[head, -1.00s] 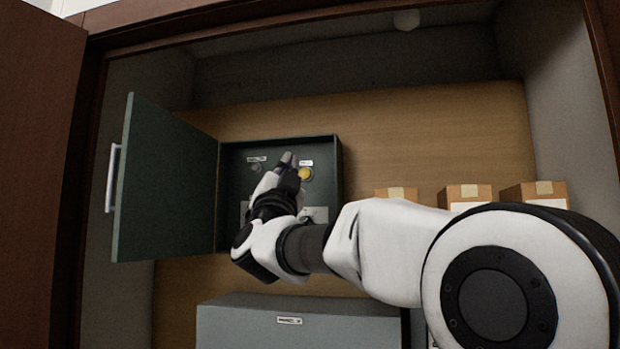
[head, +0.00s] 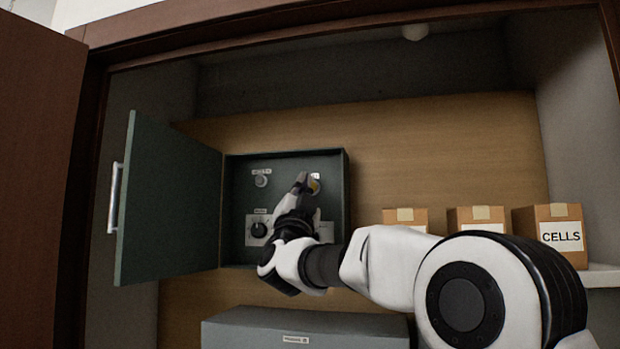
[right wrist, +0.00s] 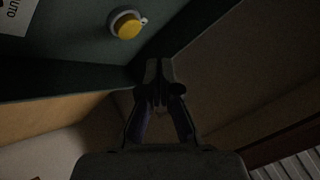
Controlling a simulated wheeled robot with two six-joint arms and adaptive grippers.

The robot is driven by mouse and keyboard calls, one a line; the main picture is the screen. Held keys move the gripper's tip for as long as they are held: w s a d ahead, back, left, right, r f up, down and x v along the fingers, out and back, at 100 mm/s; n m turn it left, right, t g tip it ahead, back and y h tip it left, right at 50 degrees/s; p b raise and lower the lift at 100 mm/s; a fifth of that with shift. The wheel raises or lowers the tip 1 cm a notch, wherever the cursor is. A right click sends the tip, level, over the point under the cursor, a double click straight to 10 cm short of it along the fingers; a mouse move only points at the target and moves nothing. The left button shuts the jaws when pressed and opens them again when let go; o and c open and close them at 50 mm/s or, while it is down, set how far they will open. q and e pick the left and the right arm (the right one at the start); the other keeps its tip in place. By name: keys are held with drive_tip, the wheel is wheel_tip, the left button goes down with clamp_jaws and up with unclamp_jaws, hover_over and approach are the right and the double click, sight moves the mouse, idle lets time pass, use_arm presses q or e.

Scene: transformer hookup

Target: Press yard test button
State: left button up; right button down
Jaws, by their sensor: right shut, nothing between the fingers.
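An open dark green control box (head: 346,205) is on the back wall of the cabinet. A yellow round button (head: 315,187) with a small white label sits at its upper right, partly hidden by my right gripper; it shows clearly in the right wrist view (right wrist: 126,25). A grey round button (head: 261,181) with its own label sits at the upper left. Neither label is readable. My right gripper (head: 303,180) is shut and empty in front of the box, its tips overlapping the yellow button's left side. In the right wrist view the closed tips (right wrist: 158,66) appear apart from the button. My left gripper is out of view.
A black rotary knob (head: 259,230) is on the box's lower left. The box door (head: 168,200) stands open to the left. Cardboard boxes (head: 562,237) stand on a shelf at right, one marked CELLS. A grey case (head: 305,331) is below.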

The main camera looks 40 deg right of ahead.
drive_tip(key=shift+w+d+f, duration=0.2)
drive_tip(key=shift+w+d, duration=0.75)
drive_tip(key=shift+d, duration=0.1)
drive_tip(key=shift+s+a+r, duration=0.1)
drive_tip(key=shift+s+a, duration=0.05)
drive_tip(key=shift+s, duration=0.05)
drive_tip(key=shift+w, duration=0.15)
drive_tip(key=shift+w+d, duration=0.2)
drive_tip(key=shift+d, duration=0.2)
